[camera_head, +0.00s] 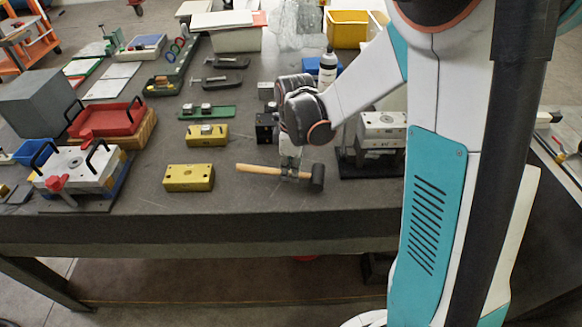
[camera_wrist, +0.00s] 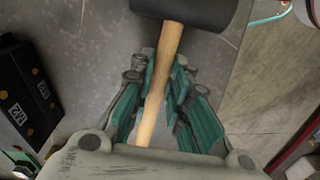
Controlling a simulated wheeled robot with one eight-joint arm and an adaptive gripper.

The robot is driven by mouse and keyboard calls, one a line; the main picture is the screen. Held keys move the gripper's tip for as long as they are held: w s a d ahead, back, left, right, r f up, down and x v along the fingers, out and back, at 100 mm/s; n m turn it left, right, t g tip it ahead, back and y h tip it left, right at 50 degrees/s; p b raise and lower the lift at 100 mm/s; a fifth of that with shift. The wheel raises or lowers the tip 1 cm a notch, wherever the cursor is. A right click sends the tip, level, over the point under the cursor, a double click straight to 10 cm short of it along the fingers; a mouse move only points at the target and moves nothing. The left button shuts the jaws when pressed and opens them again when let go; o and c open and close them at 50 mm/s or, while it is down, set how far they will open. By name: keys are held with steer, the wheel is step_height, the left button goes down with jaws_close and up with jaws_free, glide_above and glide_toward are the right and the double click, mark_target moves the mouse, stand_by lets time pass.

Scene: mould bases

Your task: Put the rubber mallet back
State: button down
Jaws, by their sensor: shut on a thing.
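The rubber mallet has a black head (camera_head: 317,177) and a pale wooden handle (camera_head: 258,169). In the head view it lies level across the front part of the bench, handle to the left. My gripper (camera_head: 290,172) comes down from above onto the handle, close to the head. In the wrist view the mallet head (camera_wrist: 190,8) is at the top, and the handle runs down between the teal-padded fingers of my gripper (camera_wrist: 165,85), which are shut on it. Whether the mallet touches the bench or is slightly raised, I cannot tell.
A yellow block (camera_head: 188,178) stands left of the handle, with another yellow block (camera_head: 206,135) behind it. A grey machined block on a dark stand (camera_head: 380,130) is to the right. A black box (camera_head: 266,128) is behind my gripper. The bench's front edge (camera_head: 200,225) is close.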

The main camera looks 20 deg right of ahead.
steer(key=shift+f, duration=0.45)
steer(key=c, duration=1.4)
jaws_free()
steer(key=shift+c, duration=0.2)
step_height(320, 180, up, 12)
steer(key=s+r+m+t, duration=0.2)
steer(key=s+m+t, duration=0.1)
steer(key=s+m, duration=0.3)
steer(key=s+r+m+t, duration=0.3)
steer(key=s+m, duration=0.3)
steer(key=s, duration=0.5)
steer(key=shift+a+t, duration=0.3)
steer(key=shift+t, duration=0.2)
